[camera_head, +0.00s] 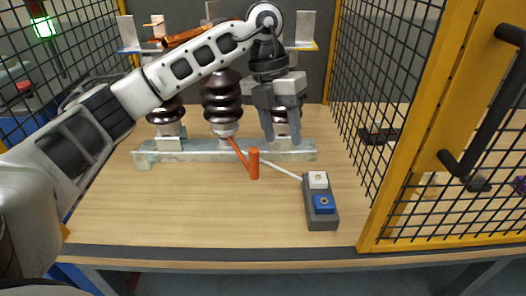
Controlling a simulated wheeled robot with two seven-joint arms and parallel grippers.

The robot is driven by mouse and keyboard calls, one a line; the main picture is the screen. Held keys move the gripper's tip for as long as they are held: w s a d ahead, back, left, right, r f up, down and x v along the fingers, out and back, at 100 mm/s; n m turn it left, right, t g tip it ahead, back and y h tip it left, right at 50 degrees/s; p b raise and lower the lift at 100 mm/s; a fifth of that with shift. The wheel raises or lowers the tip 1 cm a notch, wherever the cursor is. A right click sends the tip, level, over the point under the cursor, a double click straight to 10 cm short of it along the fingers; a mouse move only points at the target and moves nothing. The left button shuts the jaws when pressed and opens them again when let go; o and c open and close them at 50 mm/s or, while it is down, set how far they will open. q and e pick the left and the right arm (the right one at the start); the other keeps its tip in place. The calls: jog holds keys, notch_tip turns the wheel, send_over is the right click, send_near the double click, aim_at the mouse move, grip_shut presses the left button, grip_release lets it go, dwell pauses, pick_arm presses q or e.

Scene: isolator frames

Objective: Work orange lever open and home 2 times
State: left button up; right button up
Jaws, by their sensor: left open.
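The orange lever (254,163) has an upright handle at the end of a slanted orange arm. It stands at the front of the isolator frame (225,153), below the middle brown insulator (222,101). My left gripper (284,138) is open and empty, with its fingers pointing down. It is above and to the right of the lever handle and apart from it in the picture. The gripper covers much of the right insulator. My left arm crosses in front of the upper part of the frame. My right gripper is not in view.
A grey control box (321,222) with a white and a blue button sits at the front right, with a pale cable. A yellow-framed mesh door (372,214) stands at the right, with black handles. Mesh panels enclose the sides. The wooden table (180,215) is clear at front left.

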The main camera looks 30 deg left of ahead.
aim_at(254, 159)
pick_arm(q)
jog(key=w+a+r+n+y, duration=0.1)
jog(key=a+r+n+y, duration=0.2)
jog(key=a, duration=0.4)
jog(key=shift+m, duration=0.6)
notch_tip(254, 159, down, 15)
jog(key=shift+w+r+b, duration=0.15)
jog(key=shift+r+b, duration=0.05)
jog(key=shift+b, duration=0.1)
grip_shut()
